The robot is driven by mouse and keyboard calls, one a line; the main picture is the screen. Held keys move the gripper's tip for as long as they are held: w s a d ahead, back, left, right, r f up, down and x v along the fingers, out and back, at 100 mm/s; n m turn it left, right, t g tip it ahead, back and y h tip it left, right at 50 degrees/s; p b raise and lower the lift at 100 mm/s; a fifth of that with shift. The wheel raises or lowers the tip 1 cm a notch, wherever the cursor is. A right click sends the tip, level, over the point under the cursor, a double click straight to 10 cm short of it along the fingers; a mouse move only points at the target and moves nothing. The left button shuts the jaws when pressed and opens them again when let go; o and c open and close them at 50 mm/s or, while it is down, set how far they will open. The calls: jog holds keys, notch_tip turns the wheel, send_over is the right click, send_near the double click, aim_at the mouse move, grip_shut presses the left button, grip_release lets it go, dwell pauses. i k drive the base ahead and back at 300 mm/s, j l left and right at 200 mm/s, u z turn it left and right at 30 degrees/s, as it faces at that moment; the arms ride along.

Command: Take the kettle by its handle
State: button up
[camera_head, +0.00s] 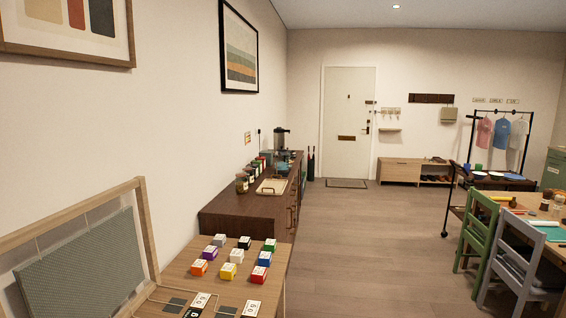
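A dark sideboard (238,209) stands along the left wall. At its far end is a dark upright appliance (281,139), too small to tell whether it is a kettle or a coffee maker. I cannot make out a kettle handle. My gripper is not in view.
A wooden table (178,272) with several coloured blocks is close at the lower left, beside a wooden frame (148,229). Jars (242,182) and a tray (273,186) are on the sideboard. A green chair (478,228) and a grey chair (513,262) stand at right. The middle floor (355,235) is clear toward the door (347,115).

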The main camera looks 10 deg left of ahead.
aim_at(281, 157)
jog(key=i+u, duration=0.15)
jog(key=i, duration=4.2)
jog(key=i+u, duration=0.1)
jog(key=i, duration=0.5)
jog(key=i+l+u, duration=0.1)
jog(key=i, duration=0.45)
jog(key=i+l+u, duration=0.1)
jog(key=i+l, duration=0.15)
jog(key=i, duration=0.3)
jog(key=i+l+u, duration=0.2)
jog(key=i, duration=0.15)
jog(key=i+l+u, duration=0.2)
jog(key=i, duration=0.2)
jog(key=j, duration=0.05)
